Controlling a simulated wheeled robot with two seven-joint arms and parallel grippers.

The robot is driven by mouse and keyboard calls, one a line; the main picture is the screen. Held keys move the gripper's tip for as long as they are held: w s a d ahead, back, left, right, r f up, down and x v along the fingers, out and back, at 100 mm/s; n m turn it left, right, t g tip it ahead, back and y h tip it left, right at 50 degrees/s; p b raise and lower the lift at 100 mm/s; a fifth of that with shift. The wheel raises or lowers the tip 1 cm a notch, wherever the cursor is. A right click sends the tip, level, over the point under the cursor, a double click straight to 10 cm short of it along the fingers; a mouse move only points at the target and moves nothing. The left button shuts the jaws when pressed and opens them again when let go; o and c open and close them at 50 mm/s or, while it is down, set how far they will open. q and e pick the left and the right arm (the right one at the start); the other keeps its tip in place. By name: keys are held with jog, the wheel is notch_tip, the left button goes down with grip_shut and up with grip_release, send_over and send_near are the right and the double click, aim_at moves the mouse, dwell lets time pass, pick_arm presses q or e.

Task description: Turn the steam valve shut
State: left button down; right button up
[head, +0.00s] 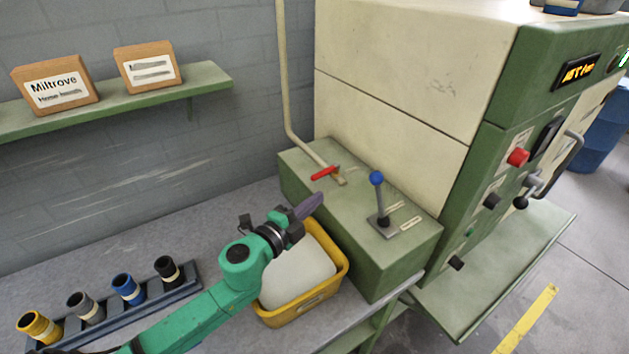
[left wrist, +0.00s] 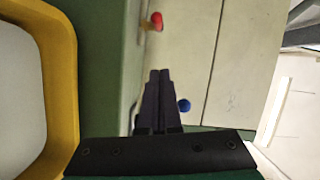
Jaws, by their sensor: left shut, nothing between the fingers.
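The steam valve's red handle (head: 324,173) sits on a cream pipe (head: 286,70) that bends down to the top of a green box (head: 350,225). The handle appears to lie across the pipe. In the left wrist view the red handle (left wrist: 156,21) shows beyond the fingertips. My left gripper (head: 312,203) is shut and empty, in front of the box and short of the handle, apart from it. Its dark fingers (left wrist: 160,76) lie together in the left wrist view. My right gripper is in neither view.
A blue-knobbed lever (head: 377,180) stands on the box right of the valve. A yellow tub (head: 337,285) with pale contents is beneath my left gripper. A rack (head: 60,328) of coloured cylinders is at lower left. A green shelf (head: 205,84) holds two cartons.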

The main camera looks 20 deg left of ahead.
aim_at(325, 172)
pick_arm(q)
jog(key=x, duration=0.4)
jog(key=p+x, duration=0.1)
jog(key=shift+w+d+r, duration=0.3)
jog(key=shift+w+d, duration=0.05)
jog(key=w+a, duration=0.1)
jog(key=w+a+f, duration=0.1)
jog(key=shift+w+a+f+b, duration=0.1)
jog(key=shift+w+a+b, duration=0.15)
jog(key=shift+b, duration=0.1)
jog(key=shift+w+a+f, duration=0.1)
jog(key=shift+w+a, duration=0.05)
jog(key=shift+a, duration=0.2)
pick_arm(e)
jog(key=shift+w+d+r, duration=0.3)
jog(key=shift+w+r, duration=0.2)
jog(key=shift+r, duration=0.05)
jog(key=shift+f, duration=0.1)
